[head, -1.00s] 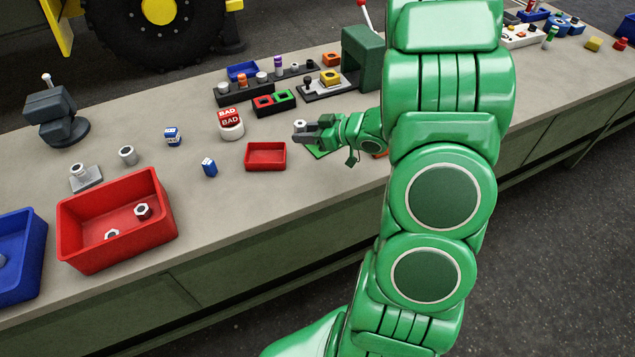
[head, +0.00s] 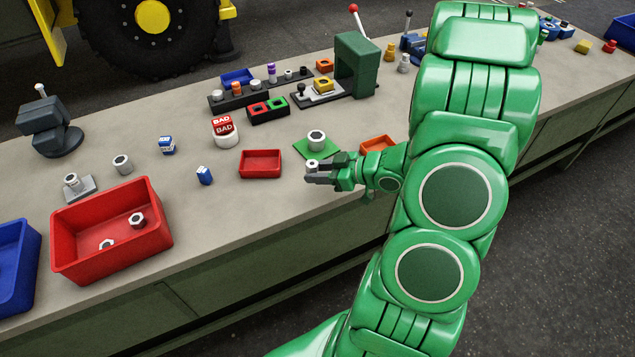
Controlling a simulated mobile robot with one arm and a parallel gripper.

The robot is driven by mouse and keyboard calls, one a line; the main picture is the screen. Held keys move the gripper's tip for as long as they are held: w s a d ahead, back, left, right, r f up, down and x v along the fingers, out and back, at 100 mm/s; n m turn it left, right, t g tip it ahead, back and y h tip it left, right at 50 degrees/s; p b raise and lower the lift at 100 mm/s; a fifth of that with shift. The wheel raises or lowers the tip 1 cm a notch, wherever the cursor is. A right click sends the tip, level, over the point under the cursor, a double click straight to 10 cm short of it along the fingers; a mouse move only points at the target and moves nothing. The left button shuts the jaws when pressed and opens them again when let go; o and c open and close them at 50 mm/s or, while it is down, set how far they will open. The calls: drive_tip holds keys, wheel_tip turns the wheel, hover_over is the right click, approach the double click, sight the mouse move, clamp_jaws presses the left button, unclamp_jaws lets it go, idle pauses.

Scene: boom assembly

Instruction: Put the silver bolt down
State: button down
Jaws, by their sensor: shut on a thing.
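My gripper (head: 314,174) is near the front edge of the bench, pointing left. It is shut on a small silver piece, the silver bolt (head: 311,164), whose round top shows between the fingers. The lower part of the bolt is hidden by the fingers, so I cannot tell whether it touches the bench. Just behind it, a silver ring-shaped part (head: 316,138) stands on a green mat (head: 302,148).
A small red tray (head: 261,164) lies left of my gripper and an orange tray (head: 377,144) lies right, partly behind my arm. A large red bin (head: 110,245) holds nuts further left. Bare bench lies between the small tray and gripper.

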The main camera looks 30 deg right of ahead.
sight(318, 191)
drive_tip(key=shift+f, duration=2.2)
drive_tip(key=shift+f, duration=0.15)
drive_tip(key=c, duration=0.7)
unclamp_jaws()
drive_tip(key=shift+c, duration=0.2)
drive_tip(key=shift+r, duration=0.25)
drive_tip(key=v, duration=1.2)
